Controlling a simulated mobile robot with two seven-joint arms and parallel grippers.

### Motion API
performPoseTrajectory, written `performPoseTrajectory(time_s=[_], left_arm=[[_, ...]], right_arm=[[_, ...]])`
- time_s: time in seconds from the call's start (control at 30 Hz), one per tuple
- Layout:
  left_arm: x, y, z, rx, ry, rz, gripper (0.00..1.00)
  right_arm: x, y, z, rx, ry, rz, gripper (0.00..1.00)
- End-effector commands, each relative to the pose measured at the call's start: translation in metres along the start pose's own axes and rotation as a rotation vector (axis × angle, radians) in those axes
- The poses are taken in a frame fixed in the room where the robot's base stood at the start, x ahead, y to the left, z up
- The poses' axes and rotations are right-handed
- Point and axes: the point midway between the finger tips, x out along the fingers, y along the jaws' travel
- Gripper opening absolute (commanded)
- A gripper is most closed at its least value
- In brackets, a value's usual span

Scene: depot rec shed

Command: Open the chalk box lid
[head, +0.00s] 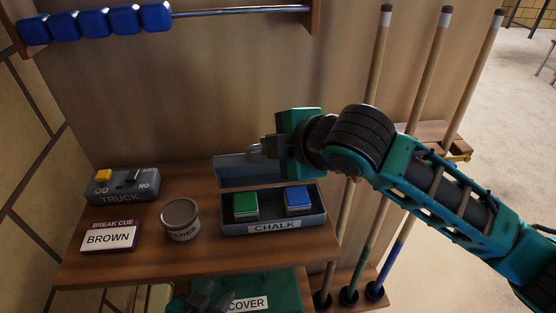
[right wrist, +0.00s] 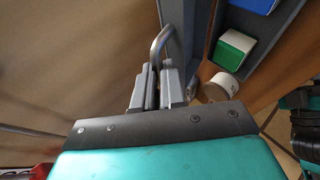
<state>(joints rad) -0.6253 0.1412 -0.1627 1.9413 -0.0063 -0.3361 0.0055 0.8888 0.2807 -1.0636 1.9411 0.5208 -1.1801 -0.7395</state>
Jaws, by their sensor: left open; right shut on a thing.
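The grey chalk box (head: 272,227), labelled CHALK, sits on the wooden shelf. A green chalk (head: 245,205) and a blue chalk (head: 298,199) lie in it; the green chalk (right wrist: 232,50) also shows in the right wrist view. The grey lid (head: 235,172) stands raised along the box's back side, with the inside uncovered. My right gripper (head: 261,149) is at the lid's top edge, shut on its bent metal handle (right wrist: 160,42). My left gripper (head: 213,298) is low in front of the shelf, open, above the green cover; its fingers are partly cut off by the frame.
A round tin (head: 180,219), a BREAK CUE sign (head: 109,236) and a TRUCK switch box (head: 123,186) stand left of the chalk box. Several cues, one of them here (head: 466,85), stand upright on the right, behind my right arm. A green cover (head: 262,286) is below the shelf.

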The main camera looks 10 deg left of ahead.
Motion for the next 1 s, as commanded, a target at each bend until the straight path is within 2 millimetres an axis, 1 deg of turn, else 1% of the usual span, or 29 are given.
performPoseTrajectory(time_s=[0.03, 0.13, 0.3, 0.93, 0.97, 1.0], left_arm=[[0.000, 0.000, 0.000, 0.000, 0.000, 0.000, 0.43], [0.000, 0.000, 0.000, 0.000, 0.000, 0.000, 0.43], [0.000, 0.000, 0.000, 0.001, 0.000, 0.000, 0.43], [0.000, 0.000, 0.000, 0.002, 0.000, 0.000, 0.43], [0.000, 0.000, 0.000, 0.002, 0.000, 0.000, 0.43], [0.000, 0.000, 0.000, 0.002, 0.000, 0.000, 0.43]], right_arm=[[0.001, 0.009, 0.000, 0.013, 0.001, -0.017, 0.00], [0.004, 0.013, 0.002, 0.034, 0.002, -0.066, 0.00], [0.008, 0.018, 0.004, 0.032, 0.003, -0.060, 0.00], [0.011, 0.023, 0.005, 0.031, 0.003, -0.052, 0.00], [0.011, 0.023, 0.005, 0.031, 0.003, -0.052, 0.11], [0.011, 0.023, 0.005, 0.031, 0.003, -0.051, 0.15]])
